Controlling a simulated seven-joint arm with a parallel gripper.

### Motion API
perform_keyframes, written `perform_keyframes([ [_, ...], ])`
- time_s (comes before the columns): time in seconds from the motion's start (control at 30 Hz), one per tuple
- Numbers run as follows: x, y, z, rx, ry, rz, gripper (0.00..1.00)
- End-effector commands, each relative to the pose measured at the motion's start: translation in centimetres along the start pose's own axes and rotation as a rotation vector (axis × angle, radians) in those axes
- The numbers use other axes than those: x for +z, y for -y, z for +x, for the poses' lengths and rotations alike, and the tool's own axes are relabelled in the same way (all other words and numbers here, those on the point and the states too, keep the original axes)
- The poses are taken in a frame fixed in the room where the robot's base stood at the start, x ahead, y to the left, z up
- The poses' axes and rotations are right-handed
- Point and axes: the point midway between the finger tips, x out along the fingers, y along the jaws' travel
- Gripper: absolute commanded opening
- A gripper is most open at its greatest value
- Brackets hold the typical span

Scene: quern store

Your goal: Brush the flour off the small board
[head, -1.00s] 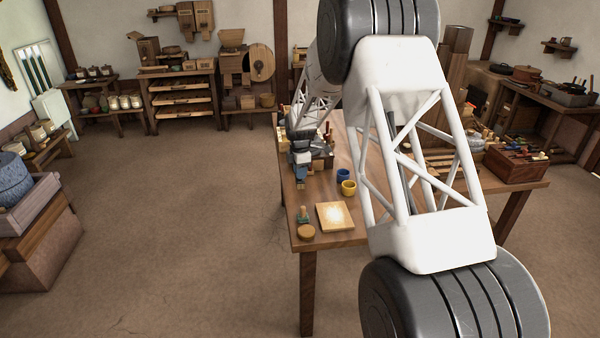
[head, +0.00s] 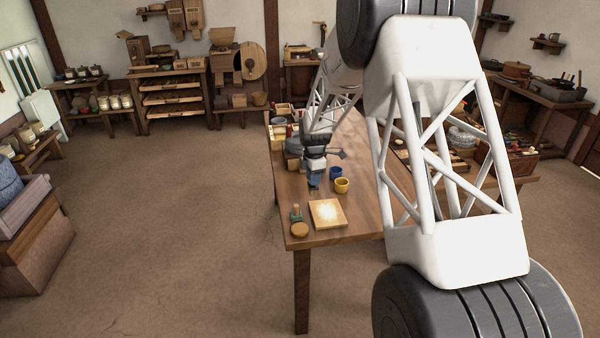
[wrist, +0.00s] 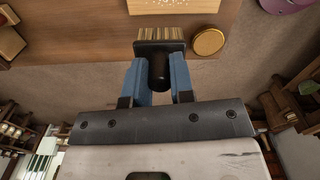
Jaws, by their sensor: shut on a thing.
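The small square board (head: 327,214) lies flat near the front left of the table, with a pale flour patch at its middle. Its edge shows at the top of the wrist view (wrist: 172,6), speckled white. My gripper (head: 314,184) is above the table behind the board, left of the cups. In the wrist view its blue fingers (wrist: 160,88) are shut on the dark handle of a brush (wrist: 160,46). The brush has a black head and tan bristles that point towards the board, apparently apart from it. The held brush is too small to make out in the head view.
A round wooden disc (head: 299,230) and a small knobbed tool with a greenish base (head: 296,213) stand left of the board. A blue cup (head: 335,171) and a yellow cup (head: 341,185) stand behind it. The table's front edge (head: 330,240) is close.

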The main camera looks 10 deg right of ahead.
Motion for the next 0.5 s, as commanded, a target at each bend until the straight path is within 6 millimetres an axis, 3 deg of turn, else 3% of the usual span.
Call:
perform_keyframes([
  [0.2,3.0,4.8,0.1,0.000,0.000,0.002,0.03],
  [0.5,4.8,8.5,0.3,0.001,0.000,0.000,0.03],
])
